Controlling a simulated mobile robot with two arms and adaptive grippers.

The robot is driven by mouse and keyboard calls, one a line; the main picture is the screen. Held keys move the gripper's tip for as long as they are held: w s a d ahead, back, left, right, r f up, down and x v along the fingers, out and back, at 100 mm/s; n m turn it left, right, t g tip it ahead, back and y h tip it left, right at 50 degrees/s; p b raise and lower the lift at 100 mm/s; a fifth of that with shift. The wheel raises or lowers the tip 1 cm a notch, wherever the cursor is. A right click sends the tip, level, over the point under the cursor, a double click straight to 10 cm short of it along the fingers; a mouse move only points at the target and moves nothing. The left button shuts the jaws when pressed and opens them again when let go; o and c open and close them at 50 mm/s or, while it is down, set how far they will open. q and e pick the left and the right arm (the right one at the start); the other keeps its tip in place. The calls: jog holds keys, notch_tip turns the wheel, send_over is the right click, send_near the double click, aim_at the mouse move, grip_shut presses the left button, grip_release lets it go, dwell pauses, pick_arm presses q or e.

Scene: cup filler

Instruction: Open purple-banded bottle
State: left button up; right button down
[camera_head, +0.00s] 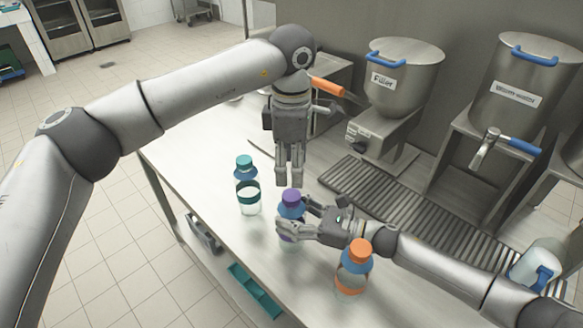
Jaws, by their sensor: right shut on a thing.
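The purple-banded bottle (292,211) stands on the steel counter with its purple cap (291,196) on. My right gripper (283,230) comes in from the right and is shut on the bottle's body below the blue shoulder. Its fingers hide much of the purple band. My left gripper (289,184) points straight down just above and behind the cap in the picture. Its two fingers are close together with a thin gap between them; I cannot tell whether they are open or shut, and nothing shows between them.
A teal-capped bottle (247,190) stands left of the purple one. An orange-capped bottle (353,271) stands close to my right forearm. Two steel dispensers (402,80) (511,95) stand behind a ribbed drip tray (385,193). A white jug (536,264) is at right.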

aim_at(291, 194)
pick_arm(q)
jog(key=m, duration=1.2)
jog(key=shift+m, duration=0.4)
jog(key=m, duration=0.3)
jog(key=shift+m, duration=0.4)
jog(key=shift+f, duration=4.05)
